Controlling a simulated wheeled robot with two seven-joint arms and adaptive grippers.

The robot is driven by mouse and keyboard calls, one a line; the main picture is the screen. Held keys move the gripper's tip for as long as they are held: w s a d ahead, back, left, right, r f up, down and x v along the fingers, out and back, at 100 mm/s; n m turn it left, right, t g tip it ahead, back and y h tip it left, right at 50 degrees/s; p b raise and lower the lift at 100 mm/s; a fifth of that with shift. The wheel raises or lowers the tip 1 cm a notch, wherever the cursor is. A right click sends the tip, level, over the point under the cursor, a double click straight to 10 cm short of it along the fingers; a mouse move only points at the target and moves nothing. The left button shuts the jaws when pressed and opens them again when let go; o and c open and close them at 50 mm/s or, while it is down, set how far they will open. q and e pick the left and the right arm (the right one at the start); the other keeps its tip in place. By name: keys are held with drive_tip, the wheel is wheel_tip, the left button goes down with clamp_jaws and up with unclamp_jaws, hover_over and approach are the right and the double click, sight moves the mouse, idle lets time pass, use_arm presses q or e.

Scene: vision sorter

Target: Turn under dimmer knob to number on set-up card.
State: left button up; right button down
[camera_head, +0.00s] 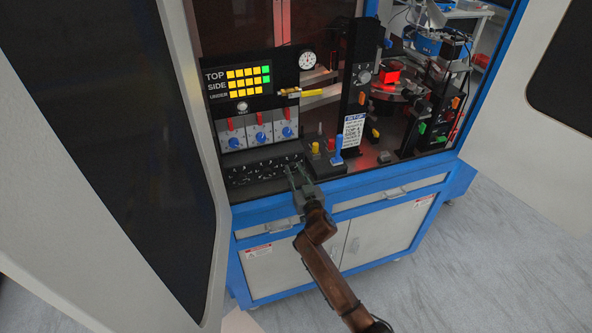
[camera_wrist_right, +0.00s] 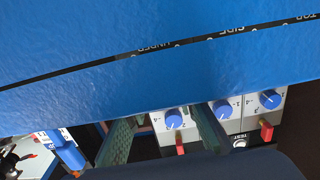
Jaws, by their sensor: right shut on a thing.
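The black dial panel (camera_head: 265,171) lies at the front of the bench, below three white boxes with blue knobs (camera_head: 288,132). My right gripper (camera_head: 296,170) comes over the blue front edge at the panel's right end. It is shut on the under dimmer knob, which its fingers hide. In the wrist view my right gripper's fingers (camera_wrist_right: 163,133) pass behind a blue surface, in line with the UNDER label (camera_wrist_right: 155,48); their tips are hidden. The knob's setting cannot be read. The white set-up card (camera_head: 354,131) stands to the right; its small text is unreadable. My left gripper is out of view.
A lamp display (camera_head: 238,82) has TOP, SIDE and UNDER rows of yellow and green squares. A black block with a blue lever (camera_head: 338,146) stands close to the right of my gripper. A blue rail (camera_head: 350,205) runs along the bench front; an open door stands left.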

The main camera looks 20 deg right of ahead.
drive_tip(key=n+p, duration=0.1)
drive_tip(key=n, duration=0.4)
drive_tip(key=shift+n, duration=0.4)
idle(0.4)
drive_tip(key=c, duration=1.6)
unclamp_jaws()
drive_tip(key=shift+s, duration=0.1)
drive_tip(key=s, duration=1.1)
drive_tip(key=shift+s+d, duration=0.2)
drive_tip(key=shift+s, duration=0.2)
